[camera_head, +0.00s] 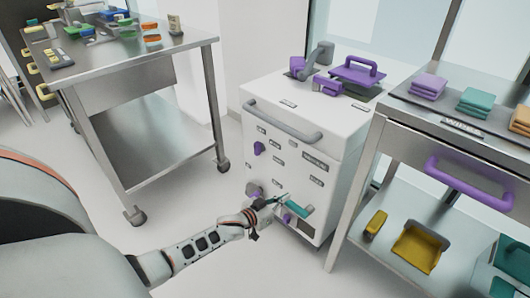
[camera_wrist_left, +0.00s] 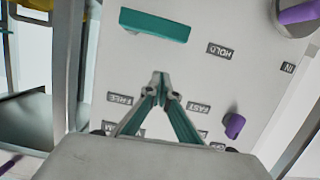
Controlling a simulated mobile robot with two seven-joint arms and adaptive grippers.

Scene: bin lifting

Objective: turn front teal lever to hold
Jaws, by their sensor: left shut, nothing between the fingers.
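The front teal lever (camera_head: 299,209) is on the lower front face of the white cabinet (camera_head: 335,140). In the left wrist view, the teal lever (camera_wrist_left: 155,25) is a straight bar across the upper part of the picture. A HOLD label (camera_wrist_left: 219,51) sits near its right end, and a FREE label (camera_wrist_left: 119,99) lies lower left. My left gripper (camera_head: 283,200) is close to the lever in the head view. In the wrist view my left gripper (camera_wrist_left: 160,78) has its tips together, empty and apart from the bar in the picture. My right gripper is not in view.
Purple knobs (camera_head: 259,148) and a grey handle (camera_head: 283,122) are on the cabinet front. A purple knob (camera_wrist_left: 234,125) shows beside the fingers. A steel cart (camera_head: 400,140) with a purple handle stands close on the right. Open floor lies in front.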

